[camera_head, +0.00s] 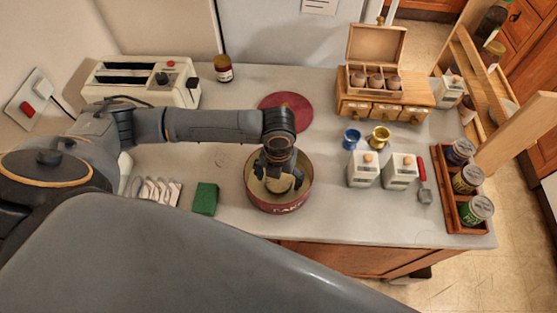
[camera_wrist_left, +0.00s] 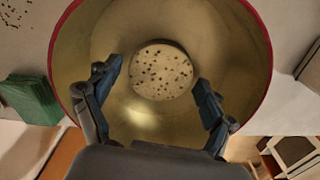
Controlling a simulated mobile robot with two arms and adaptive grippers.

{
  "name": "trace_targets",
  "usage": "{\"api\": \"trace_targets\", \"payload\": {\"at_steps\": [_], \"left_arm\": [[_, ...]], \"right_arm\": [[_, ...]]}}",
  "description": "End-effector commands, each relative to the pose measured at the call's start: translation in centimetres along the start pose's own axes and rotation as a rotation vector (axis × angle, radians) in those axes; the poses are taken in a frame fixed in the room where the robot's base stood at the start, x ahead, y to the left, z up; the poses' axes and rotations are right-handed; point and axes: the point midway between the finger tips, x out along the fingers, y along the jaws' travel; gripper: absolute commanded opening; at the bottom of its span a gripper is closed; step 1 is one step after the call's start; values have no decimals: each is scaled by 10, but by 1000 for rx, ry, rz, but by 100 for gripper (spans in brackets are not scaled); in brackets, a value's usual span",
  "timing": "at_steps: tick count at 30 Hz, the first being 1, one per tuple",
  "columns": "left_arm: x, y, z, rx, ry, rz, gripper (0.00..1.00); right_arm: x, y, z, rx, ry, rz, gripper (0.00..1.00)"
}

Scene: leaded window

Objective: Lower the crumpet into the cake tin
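The cake tin (camera_head: 251,190) is a round dark red tin with a gold inside, standing open near the counter's front edge. It fills most of the left wrist view, with its red rim (camera_wrist_left: 268,60) around my fingers. The crumpet (camera_wrist_left: 161,71) is pale, round and dotted with dark holes, and lies inside the tin. In the head view the crumpet (camera_head: 281,184) is partly hidden by my gripper. My left gripper (camera_head: 280,172) points down into the tin. In the left wrist view its fingers (camera_wrist_left: 158,76) are spread either side of the crumpet, with gaps. My right gripper is not in view.
A red round lid or mat (camera_head: 288,108) lies behind the tin. A green block (camera_head: 205,198) is to its left, and two white canisters (camera_head: 362,170) are to its right. A toaster (camera_head: 142,80) stands at the back left. A tray of jars (camera_head: 465,218) is at the right.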

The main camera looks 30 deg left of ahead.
Motion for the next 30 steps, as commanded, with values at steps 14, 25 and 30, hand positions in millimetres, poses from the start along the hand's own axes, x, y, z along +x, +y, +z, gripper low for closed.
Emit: {"api": "trace_targets", "payload": {"at_steps": [14, 25, 30], "left_arm": [[-8, 0, 0, 0, -1, -1, 93], [-82, 0, 1, 1, -4, -2, 93], [-108, 0, 1, 0, -2, -1, 93]], "right_arm": [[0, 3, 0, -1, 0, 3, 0], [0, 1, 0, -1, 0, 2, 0], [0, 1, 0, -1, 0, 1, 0]]}}
